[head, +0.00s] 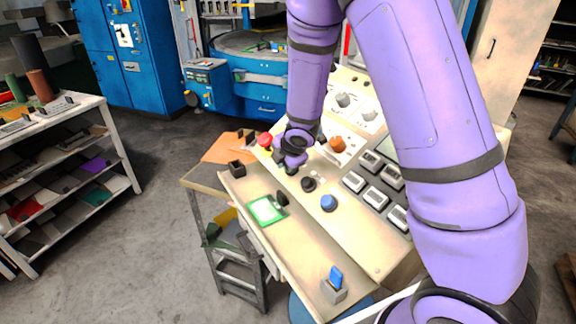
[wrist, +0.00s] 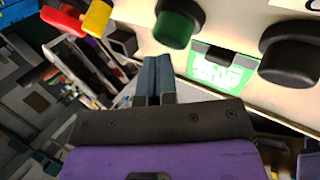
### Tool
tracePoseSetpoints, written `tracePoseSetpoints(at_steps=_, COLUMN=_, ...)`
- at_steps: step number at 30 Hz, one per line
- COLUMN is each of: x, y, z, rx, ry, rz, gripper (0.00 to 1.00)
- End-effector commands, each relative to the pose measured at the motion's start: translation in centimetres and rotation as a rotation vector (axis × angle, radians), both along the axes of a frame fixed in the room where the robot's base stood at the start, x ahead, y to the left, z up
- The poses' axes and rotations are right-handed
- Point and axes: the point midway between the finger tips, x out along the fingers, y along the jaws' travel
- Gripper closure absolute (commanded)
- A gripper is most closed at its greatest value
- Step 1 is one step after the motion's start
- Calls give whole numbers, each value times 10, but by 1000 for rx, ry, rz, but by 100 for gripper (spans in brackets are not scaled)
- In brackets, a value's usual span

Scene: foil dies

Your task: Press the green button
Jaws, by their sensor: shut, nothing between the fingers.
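The green button (wrist: 178,25) is a round green cap on a dark base, at the top middle of the wrist view. In the head view I cannot make it out; my gripper seems to cover it. My gripper (wrist: 153,70) is shut and empty, its fingertips together just below and left of the green button in the wrist view. A gap shows between fingertips and button in that view; the depth between them is hard to tell. In the head view my gripper (head: 291,168) points down over the panel's button row.
A black knob (head: 308,184) and a blue button (head: 328,203) lie right of my gripper, a red button (head: 265,140) left. A green-framed card (head: 267,210) lies on the panel's near ledge.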

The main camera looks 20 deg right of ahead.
Motion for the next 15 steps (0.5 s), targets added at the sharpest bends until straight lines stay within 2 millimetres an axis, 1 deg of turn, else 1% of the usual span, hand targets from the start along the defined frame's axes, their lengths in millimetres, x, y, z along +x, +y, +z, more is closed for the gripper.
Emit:
tracePoseSetpoints(at_steps=5, x=0, y=5, z=7, rx=2, ry=-3, rz=2, gripper=100)
tracePoseSetpoints(at_steps=15, x=-2, y=21, z=31, rx=2, ry=-4, rz=3, gripper=100)
